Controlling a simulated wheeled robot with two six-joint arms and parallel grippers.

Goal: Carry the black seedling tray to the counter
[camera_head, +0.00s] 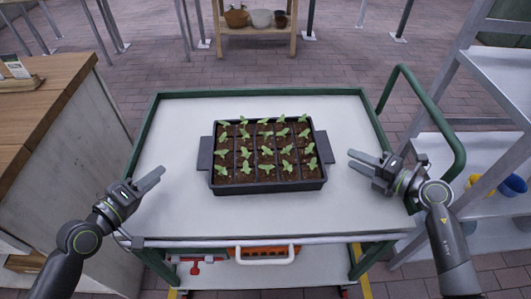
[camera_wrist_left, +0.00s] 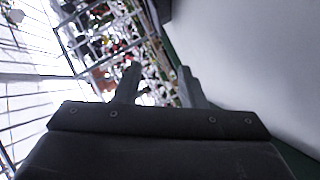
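The black seedling tray (camera_head: 270,188) lies flat on the pale top of a green-framed cart (camera_head: 350,215). It holds rows of small green seedlings in dark soil and has a handle tab on its left and right ends. My left gripper (camera_head: 152,180) is open and empty, left of the tray and apart from it. Its two parted fingers show in the left wrist view (camera_wrist_left: 158,85). My right gripper (camera_head: 354,160) is open and empty, a little right of the tray's right handle and not touching it. A wooden-topped counter (camera_head: 45,95) stands at the left.
A grey shelf rack (camera_head: 490,65) with yellow and blue items stands at the right. The cart's green handle rail (camera_head: 425,105) rises near my right arm. A wooden table (camera_head: 255,32) with pots stands at the back. Paved floor lies open behind the cart.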

